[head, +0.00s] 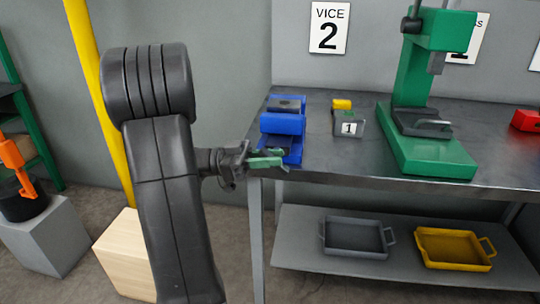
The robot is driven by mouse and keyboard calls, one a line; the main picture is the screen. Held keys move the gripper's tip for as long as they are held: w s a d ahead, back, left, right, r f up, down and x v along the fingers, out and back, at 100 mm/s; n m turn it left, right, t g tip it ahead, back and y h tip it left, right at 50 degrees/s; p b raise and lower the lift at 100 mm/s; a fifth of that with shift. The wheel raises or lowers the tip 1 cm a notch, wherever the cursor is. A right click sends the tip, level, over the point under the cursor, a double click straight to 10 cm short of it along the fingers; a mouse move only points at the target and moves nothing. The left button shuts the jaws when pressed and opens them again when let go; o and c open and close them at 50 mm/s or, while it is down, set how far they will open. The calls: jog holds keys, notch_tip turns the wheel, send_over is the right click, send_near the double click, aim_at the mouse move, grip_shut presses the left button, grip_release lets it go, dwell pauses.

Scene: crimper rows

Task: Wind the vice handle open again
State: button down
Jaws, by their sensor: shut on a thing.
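The blue vice (282,124) stands at the left end of the dark metal bench, below the wall sign "VICE 2". My gripper (258,158) is at the vice's front, at the bench's left front corner. It is shut on a green vice handle (266,162). The fingers and my wrist partly cover the handle and the screw behind it, so the handle's turn angle is hard to tell. How far the vice jaws stand apart is too small to tell.
A grey block marked "1" (348,124) with a yellow part stands right of the vice. A green press (424,110) stands further right, then a red item (525,120). The bench (340,170) has grey (356,253) and yellow (455,262) trays on its lower shelf.

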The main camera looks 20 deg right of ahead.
jog(key=c, duration=1.3)
grip_release()
jog(key=shift+w+a+r+p, duration=0.1)
jog(key=shift+p, duration=0.35)
jog(key=shift+w+a+r+p, duration=0.1)
jog(key=shift+w+a+p, duration=0.15)
jog(key=shift+p, duration=0.7)
jog(key=shift+f+p+v, duration=0.2)
jog(key=shift+p+v, duration=6.3)
jog(key=shift+p, duration=2.1)
